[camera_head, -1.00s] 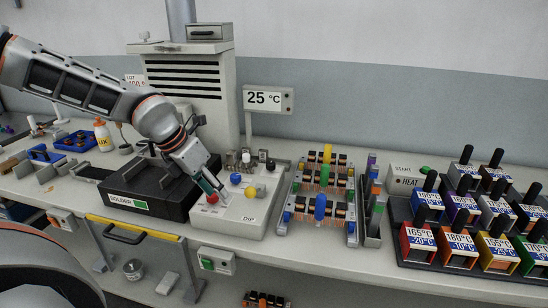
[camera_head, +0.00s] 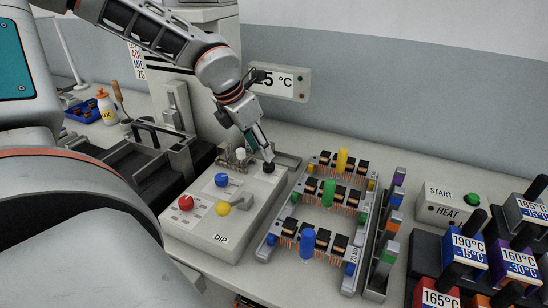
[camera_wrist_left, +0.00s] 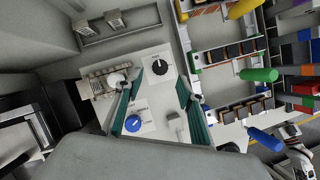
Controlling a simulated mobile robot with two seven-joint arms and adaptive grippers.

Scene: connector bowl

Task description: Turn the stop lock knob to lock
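The white control box (camera_head: 190,232) carries a red button (camera_head: 185,203), a blue knob (camera_head: 222,180), a yellow knob (camera_head: 223,208) and a grey lever. A round black knob (camera_head: 268,168) sits at its back right corner; no lock label is readable. In the wrist view the black knob (camera_wrist_left: 160,67) has a pale pointer mark and lies on a white plate, just ahead of the fingertips and between their lines. My left gripper (camera_head: 261,150) is open and empty above the black knob; its teal-padded fingers (camera_wrist_left: 157,84) are spread wide.
A rack (camera_head: 268,241) with coloured handles stands to the right. The black solder unit (camera_head: 150,165) is at the left. A temperature sign (camera_head: 290,83) stands behind.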

